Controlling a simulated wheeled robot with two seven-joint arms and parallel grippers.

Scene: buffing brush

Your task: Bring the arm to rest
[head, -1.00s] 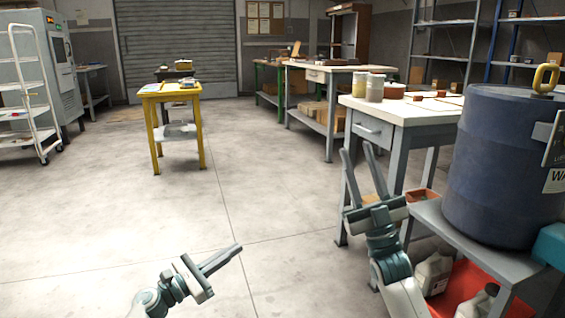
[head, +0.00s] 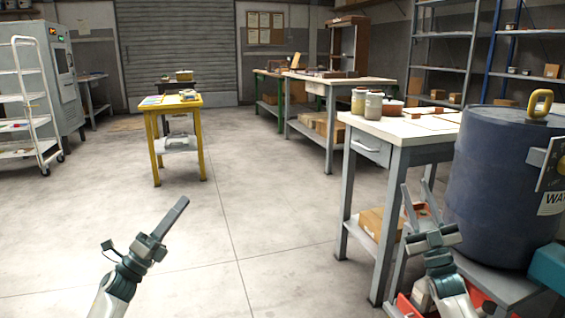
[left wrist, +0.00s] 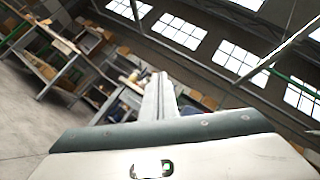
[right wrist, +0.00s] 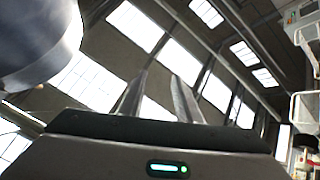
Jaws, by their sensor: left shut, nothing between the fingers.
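My left gripper (head: 184,201) is in the lower left of the head view, over bare floor. Its fingers are together, pointing up and to the right, with nothing between them. The left wrist view shows the closed fingers (left wrist: 159,80) pointing toward the benches. My right gripper (head: 416,184) is at the lower right of the head view, in front of the blue drum and beside the near workbench. Its fingers are apart and empty, pointing up. The right wrist view shows the two spread fingers (right wrist: 158,85) against the roof windows.
The blue drum (head: 495,190) stands on a low grey stand close to my right gripper. The near workbench (head: 410,130) holds jars and a pot. A yellow table (head: 155,105) stands farther back on the left. The floor (head: 245,215) between is clear.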

